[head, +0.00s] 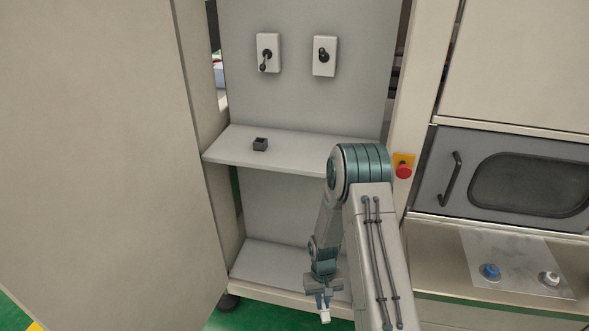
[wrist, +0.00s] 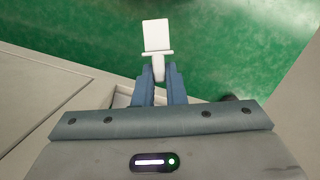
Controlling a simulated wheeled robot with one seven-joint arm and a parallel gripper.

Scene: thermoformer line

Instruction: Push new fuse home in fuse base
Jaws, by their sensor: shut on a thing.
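My gripper (head: 323,299) hangs low in front of the open cabinet, near its bottom edge. In the wrist view its blue fingers (wrist: 161,82) are shut on a white piece (wrist: 157,36) with a flat square end and a crossbar, which looks like the fuse. The white piece also shows below the fingers in the head view (head: 325,316), over the green floor. A small dark open-topped block (head: 260,144) sits on the cabinet's upper shelf, well above my gripper and to its left. I cannot tell whether it is the fuse base.
Two white plates with black handles, left (head: 268,53) and right (head: 324,56), are on the back panel. The upper shelf (head: 295,149) is otherwise clear. A large open door (head: 100,150) stands at left. A red button (head: 403,171) is on the right post.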

